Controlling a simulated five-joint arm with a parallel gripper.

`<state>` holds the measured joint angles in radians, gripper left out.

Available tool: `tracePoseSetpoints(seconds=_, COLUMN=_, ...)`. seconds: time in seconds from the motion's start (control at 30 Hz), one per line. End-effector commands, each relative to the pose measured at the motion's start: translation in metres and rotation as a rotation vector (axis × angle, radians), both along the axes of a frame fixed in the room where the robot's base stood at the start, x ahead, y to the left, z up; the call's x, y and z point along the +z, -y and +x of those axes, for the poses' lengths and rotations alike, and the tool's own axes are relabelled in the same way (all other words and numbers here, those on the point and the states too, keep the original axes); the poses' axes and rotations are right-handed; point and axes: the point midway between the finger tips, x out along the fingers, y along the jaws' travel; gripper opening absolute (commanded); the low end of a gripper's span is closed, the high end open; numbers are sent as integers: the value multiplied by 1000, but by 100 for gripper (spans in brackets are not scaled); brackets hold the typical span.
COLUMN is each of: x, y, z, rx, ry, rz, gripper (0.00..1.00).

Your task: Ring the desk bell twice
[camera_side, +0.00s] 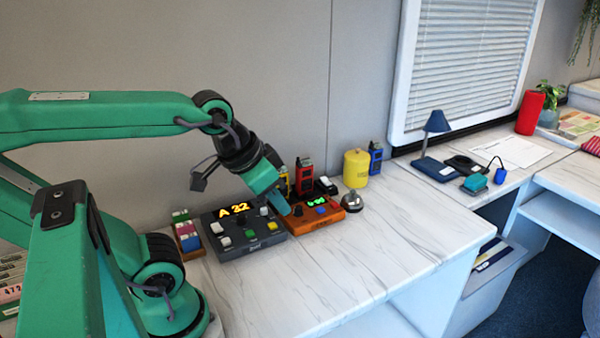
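The desk bell (352,202) is a small silver dome on a dark base. It stands on the white marbled counter (345,262), just right of an orange device. My gripper (285,208) points down and to the right, with its bluish fingers in front of the left end of the orange device. It is left of the bell and apart from it. The fingers overlap in this view, so I cannot tell whether they are open or shut. The bell is in plain view.
A yellow canister (356,168) and red and blue units stand behind the bell. The counter in front of the bell is clear.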

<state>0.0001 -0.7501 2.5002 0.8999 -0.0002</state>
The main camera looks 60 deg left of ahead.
Motion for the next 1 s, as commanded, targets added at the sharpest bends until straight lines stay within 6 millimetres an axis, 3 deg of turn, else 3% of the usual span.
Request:
tracePoseSetpoints(seconds=0.07, x=0, y=0, z=0, rx=0, ry=0, rz=0, gripper=0)
tracePoseSetpoints(seconds=1.0, x=0, y=0, z=0, rx=0, ry=0, rz=0, gripper=0)
